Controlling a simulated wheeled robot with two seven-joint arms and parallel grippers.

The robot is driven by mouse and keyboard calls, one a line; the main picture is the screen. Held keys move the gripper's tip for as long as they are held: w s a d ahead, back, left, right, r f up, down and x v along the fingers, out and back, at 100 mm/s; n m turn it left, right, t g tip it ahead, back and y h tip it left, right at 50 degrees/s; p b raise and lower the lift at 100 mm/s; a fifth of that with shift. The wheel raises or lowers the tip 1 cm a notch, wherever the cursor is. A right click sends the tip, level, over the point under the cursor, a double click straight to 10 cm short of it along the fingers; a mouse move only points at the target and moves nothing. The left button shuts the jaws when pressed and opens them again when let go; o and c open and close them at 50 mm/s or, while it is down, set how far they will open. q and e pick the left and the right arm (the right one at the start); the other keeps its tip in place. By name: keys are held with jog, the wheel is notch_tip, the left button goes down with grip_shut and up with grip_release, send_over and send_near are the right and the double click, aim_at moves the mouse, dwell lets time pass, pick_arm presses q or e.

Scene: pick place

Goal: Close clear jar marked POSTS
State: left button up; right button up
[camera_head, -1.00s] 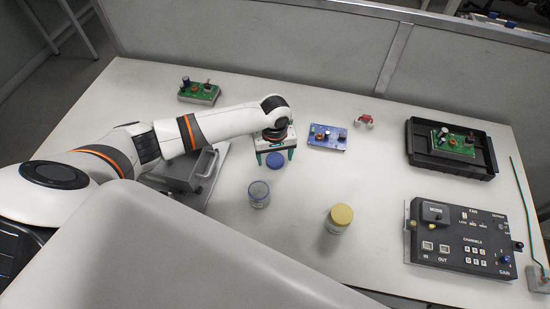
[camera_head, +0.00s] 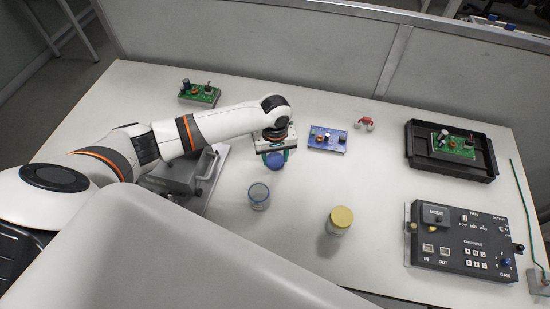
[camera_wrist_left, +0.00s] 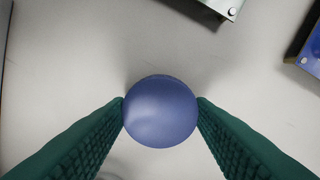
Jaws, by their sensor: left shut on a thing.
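My left gripper (camera_head: 275,160) points down and is shut on a round blue lid (camera_head: 275,161). In the left wrist view the blue lid (camera_wrist_left: 161,111) sits between the two green fingertips, which touch its sides. A clear jar (camera_head: 259,196) without a lid stands just in front of the gripper. A second clear jar (camera_head: 338,221) with a yellow lid (camera_head: 342,216) stands further right. I cannot read a POSTS label on either jar. My right gripper is not in view.
A blue circuit board (camera_head: 328,138) lies right of the gripper, with a small red-and-white part (camera_head: 365,123) beyond. A grey metal fixture (camera_head: 185,178) is under my left arm. A black tray (camera_head: 484,163) and a control box (camera_head: 465,240) stand at right. The table between is clear.

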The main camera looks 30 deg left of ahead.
aim_at(275, 159)
pick_arm(q)
notch_tip(275, 159, up, 9)
dwell(0.3)
